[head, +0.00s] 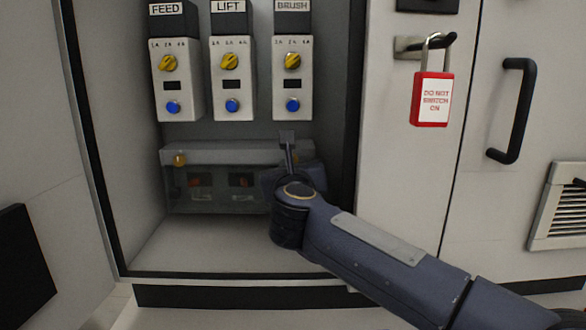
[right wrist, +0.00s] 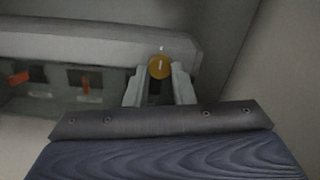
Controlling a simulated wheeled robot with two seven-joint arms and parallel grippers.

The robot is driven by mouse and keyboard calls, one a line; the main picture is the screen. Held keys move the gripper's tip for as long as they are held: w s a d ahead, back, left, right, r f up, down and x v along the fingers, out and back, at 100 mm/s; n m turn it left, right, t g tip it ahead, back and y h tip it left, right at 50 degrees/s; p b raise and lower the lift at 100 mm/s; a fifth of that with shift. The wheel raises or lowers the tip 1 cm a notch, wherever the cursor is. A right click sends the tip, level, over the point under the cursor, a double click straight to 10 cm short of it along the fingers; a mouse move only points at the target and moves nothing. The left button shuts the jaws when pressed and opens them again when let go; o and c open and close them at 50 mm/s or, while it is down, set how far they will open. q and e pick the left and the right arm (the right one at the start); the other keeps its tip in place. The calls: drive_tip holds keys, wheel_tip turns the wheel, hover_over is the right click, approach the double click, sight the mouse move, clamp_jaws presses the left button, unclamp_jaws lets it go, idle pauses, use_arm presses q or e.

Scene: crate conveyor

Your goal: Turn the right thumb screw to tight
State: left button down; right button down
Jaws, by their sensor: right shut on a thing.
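The right thumb screw (right wrist: 160,67) is a round brass knob with a pale mark, on the front of a grey cover bar (right wrist: 95,45) in the right wrist view. My right gripper (right wrist: 160,75) has its two fingers around it, one on each side, and is shut on it. In the head view my right arm hides this screw and the gripper's fingers. The left thumb screw (head: 179,160), also brass, shows at the left end of the same cover (head: 225,152). My left gripper is not in view.
Above the cover are three units labelled FEED (head: 178,75), LIFT (head: 232,75) and BRUSH (head: 293,75), each with a yellow knob and blue button. A red padlock (head: 432,98) hangs on a handle at the right. The cabinet's side wall (right wrist: 275,75) is close right of my gripper.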

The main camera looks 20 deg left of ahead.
drive_tip(key=shift+f, duration=0.1)
drive_tip(key=c, duration=1.2)
unclamp_jaws()
drive_tip(key=shift+c, duration=0.2)
drive_tip(key=v, duration=0.7)
drive_tip(key=shift+s, duration=0.4)
drive_tip(key=shift+s+d, duration=0.1)
drive_tip(key=shift+d, duration=0.05)
